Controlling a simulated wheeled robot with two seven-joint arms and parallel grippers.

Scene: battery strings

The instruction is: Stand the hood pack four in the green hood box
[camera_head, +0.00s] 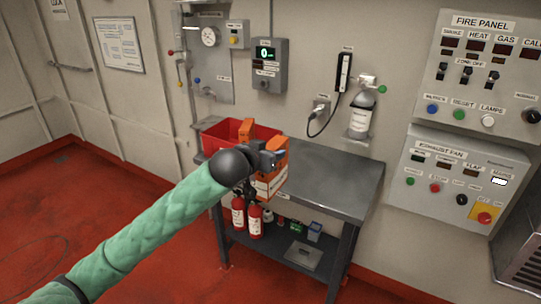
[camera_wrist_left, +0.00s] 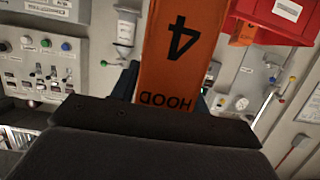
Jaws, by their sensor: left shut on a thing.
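The hood pack four is an orange block marked "4" and "HOOD" in the left wrist view (camera_wrist_left: 172,55). My left gripper (camera_head: 268,160) is shut on it. In the head view the orange of the pack shows just beyond the gripper (camera_head: 274,144), over the left end of the grey table; the gripper covers part of it. The lettering looks upside down in the wrist view. I cannot make out a green hood box for certain. My right gripper is not in view.
A red bin (camera_head: 213,138) with another orange pack (camera_head: 246,128) in it stands at the table's left end. The grey table top (camera_head: 335,184) is clear to the right. Red extinguishers (camera_head: 254,222) and small items stand on the lower shelf. Wall panels are behind.

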